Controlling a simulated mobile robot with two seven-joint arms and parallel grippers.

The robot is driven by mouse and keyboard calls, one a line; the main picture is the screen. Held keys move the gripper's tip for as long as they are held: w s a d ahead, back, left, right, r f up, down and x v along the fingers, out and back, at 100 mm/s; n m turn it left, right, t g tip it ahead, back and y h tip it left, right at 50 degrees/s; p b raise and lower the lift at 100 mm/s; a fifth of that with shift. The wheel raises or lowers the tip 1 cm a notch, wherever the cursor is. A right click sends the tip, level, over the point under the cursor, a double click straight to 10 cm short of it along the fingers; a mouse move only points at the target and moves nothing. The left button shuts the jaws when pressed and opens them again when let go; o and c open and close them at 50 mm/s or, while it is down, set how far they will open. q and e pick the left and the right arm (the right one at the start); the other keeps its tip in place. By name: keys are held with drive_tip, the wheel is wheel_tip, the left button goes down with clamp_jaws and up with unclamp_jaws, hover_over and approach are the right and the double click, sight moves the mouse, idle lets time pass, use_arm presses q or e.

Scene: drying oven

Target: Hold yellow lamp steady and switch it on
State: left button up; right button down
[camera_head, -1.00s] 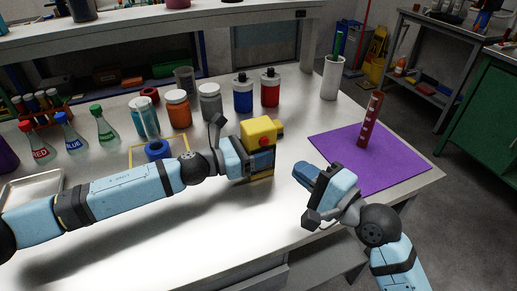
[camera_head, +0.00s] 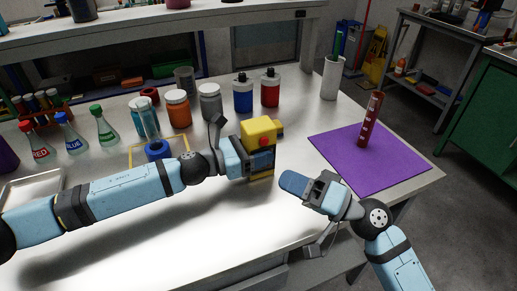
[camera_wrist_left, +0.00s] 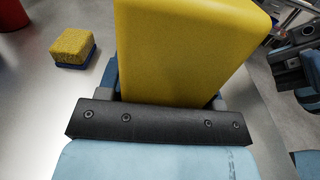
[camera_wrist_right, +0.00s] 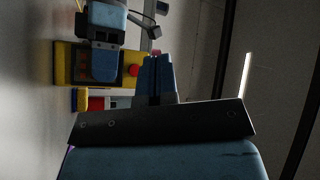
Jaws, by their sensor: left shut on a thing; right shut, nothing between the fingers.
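The yellow lamp (camera_head: 259,131) stands upright on the metal table, a yellow block with a red button (camera_head: 264,141) on its side. My left gripper (camera_head: 262,161) is shut on the lamp's body; the left wrist view shows the yellow body (camera_wrist_left: 185,50) between its fingers. My right gripper (camera_head: 290,182) is shut and empty, a short gap to the right of and below the lamp. In the right wrist view its closed blue fingertips (camera_wrist_right: 156,65) point toward the lamp (camera_wrist_right: 65,65), close beside the red button (camera_wrist_right: 134,71) in the picture. Whether the lamp is lit cannot be told.
A yellow sponge (camera_wrist_left: 73,46) lies close behind the lamp. Bottles, jars and flasks line the back. The front of the table is clear.

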approach(249, 142)
drive_tip(key=x, duration=0.4)
drive_tip(key=shift+s+a, duration=0.25)
drive_tip(key=shift+s, duration=0.05)
drive_tip(key=shift+w, duration=0.15)
idle(1.7)
drive_tip(key=shift+w+a, duration=0.15)
drive_tip(key=shift+w, duration=0.1)
idle(0.4)
drive_tip(key=shift+s, duration=0.4)
drive_tip(key=s+d, duration=0.2)
drive_tip(key=s, duration=0.3)
drive_tip(key=shift+s+d, duration=0.3)
drive_tip(key=shift+d, duration=0.05)
idle(0.3)
